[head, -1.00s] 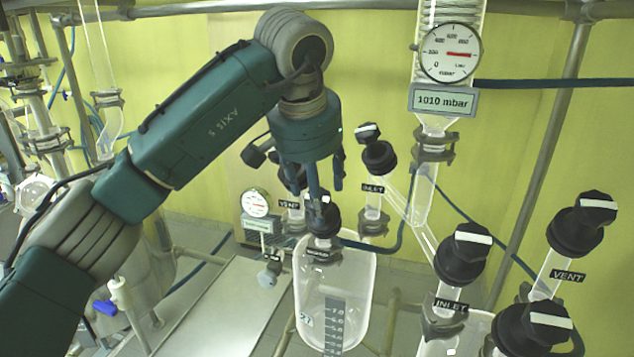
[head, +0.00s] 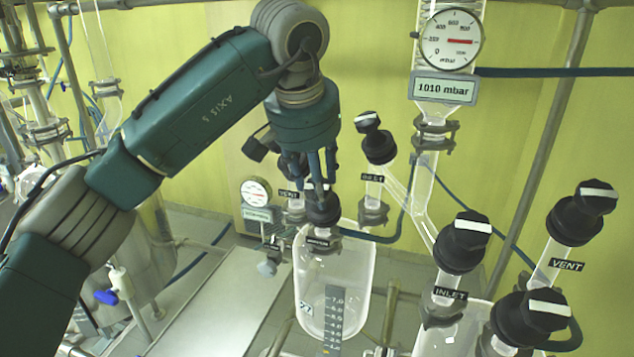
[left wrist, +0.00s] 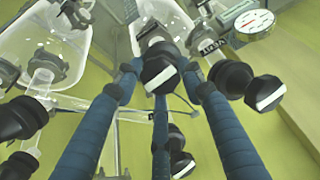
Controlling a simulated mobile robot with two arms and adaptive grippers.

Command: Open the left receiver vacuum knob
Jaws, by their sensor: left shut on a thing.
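The left receiver (head: 358,290) is a clear glass vessel with a volume scale, in the middle of the head view. A black vacuum knob (head: 323,209) stands on top of it, above a small dark label too small to read surely. My left gripper (head: 320,190) comes down from above with its fingers shut on this knob. In the left wrist view the knob (left wrist: 160,76), with a white stripe on its cap, sits between the three blue fingers. The fingers hide part of the knob. My right gripper is in neither view.
A black vent knob (left wrist: 266,93) and inlet knob (head: 378,143) stand close by. A small dial gauge (head: 256,192) is to the left. The main gauge (head: 453,40) with a 1010 mbar display (head: 444,88) and larger inlet (head: 462,240) and vent (head: 578,215) knobs stand right.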

